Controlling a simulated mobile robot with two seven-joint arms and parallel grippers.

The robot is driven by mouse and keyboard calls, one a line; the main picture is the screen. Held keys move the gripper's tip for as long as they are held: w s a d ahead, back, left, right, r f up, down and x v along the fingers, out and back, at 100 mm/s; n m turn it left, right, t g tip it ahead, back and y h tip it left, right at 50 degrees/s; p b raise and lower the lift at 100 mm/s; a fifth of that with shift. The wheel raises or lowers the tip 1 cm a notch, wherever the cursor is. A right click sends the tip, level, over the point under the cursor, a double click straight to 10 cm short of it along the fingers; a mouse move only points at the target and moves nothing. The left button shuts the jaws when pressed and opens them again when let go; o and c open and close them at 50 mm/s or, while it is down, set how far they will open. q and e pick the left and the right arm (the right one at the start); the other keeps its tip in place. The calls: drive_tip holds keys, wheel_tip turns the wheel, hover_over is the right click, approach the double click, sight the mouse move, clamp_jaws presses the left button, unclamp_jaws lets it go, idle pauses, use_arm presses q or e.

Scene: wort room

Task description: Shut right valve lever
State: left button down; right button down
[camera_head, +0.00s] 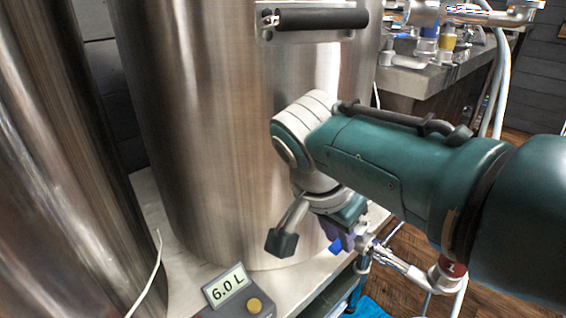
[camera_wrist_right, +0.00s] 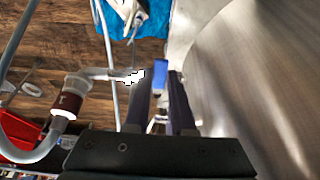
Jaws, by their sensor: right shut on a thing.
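The right valve is at the lower right of the steel kettle (camera_head: 215,130). Its pale metal outlet pipe (camera_head: 405,266) runs to the right and also shows in the right wrist view (camera_wrist_right: 108,74). My right gripper (camera_wrist_right: 161,82) points down beside the kettle wall. Its two dark fingers are shut on the blue valve lever (camera_wrist_right: 160,93), which shows as a narrow strip between them. In the head view, my wrist and gripper (camera_head: 345,228) hide most of the valve and lever. The lever's exact angle cannot be told. My left gripper is not in view.
A scale reading 6.0 L (camera_head: 227,287) sits on the pale bench (camera_head: 188,270). Another steel vessel (camera_head: 50,160) stands at the left. A black kettle handle (camera_head: 320,19) is above my right arm. A grey counter (camera_head: 445,75) with fittings stands behind. A blue cloth-like item (camera_wrist_right: 138,18) lies below.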

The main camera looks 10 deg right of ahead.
drive_tip(key=shift+w, duration=0.1)
idle(0.5)
drive_tip(key=c, duration=0.8)
unclamp_jaws()
drive_tip(key=shift+o, duration=0.2)
drive_tip(key=p+v, duration=0.6)
drive_tip(key=v, duration=0.4)
drive_tip(key=shift+w, duration=0.2)
